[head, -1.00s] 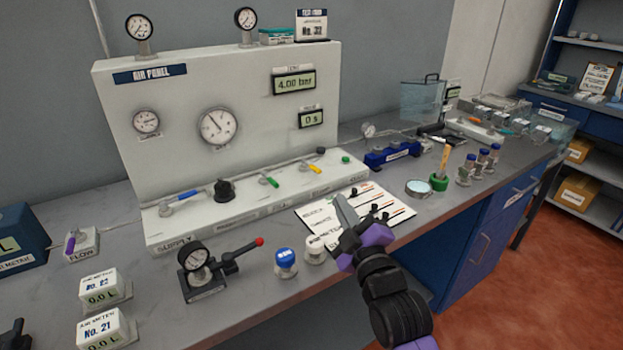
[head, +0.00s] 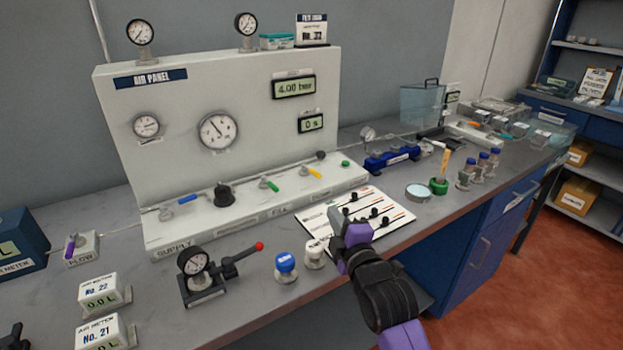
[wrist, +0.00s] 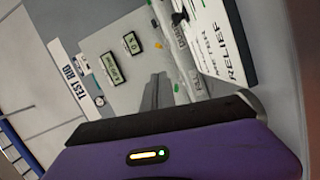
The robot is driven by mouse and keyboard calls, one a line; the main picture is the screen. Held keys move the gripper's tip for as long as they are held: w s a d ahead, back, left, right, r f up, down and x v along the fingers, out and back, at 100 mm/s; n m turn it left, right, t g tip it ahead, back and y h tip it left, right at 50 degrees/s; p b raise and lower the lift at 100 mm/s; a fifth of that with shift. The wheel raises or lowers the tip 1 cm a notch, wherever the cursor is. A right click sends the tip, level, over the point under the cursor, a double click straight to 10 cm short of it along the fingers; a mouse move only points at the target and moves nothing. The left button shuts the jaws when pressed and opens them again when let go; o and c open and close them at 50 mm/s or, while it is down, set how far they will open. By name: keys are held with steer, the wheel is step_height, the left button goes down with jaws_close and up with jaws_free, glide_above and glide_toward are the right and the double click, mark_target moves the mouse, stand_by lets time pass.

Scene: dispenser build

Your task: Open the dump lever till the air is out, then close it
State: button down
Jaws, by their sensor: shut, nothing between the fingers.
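The white air panel (head: 245,90) stands at the back of the bench. Its base ledge carries a blue lever (head: 188,199), a black knob (head: 224,192), a green lever (head: 269,185) and a yellow lever (head: 313,173). The upper display (head: 294,87) reads 4.00 bar and the lower display (head: 311,122) reads 0 s. My gripper (head: 338,214) is shut and empty, in front of the panel above the white card. In the wrist view its fingers (wrist: 157,90) point toward the panel, touching no lever.
The white card (head: 385,218) with black pieces lies under my gripper. A glass dish (head: 418,193) and bottles stand to the right.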

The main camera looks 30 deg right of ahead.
mark_target(315, 174)
steer(key=x, duration=1.8)
steer(key=shift+w, duration=0.3)
steer(key=shift+d, duration=0.15)
steer(key=shift+s+d+f, duration=0.1)
steer(key=shift+s+d, duration=0.05)
steer(key=shift+d, duration=0.55)
steer(key=shift+d+b, duration=0.9)
steer(key=shift+d, duration=0.2)
steer(key=shift+v, duration=3.9)
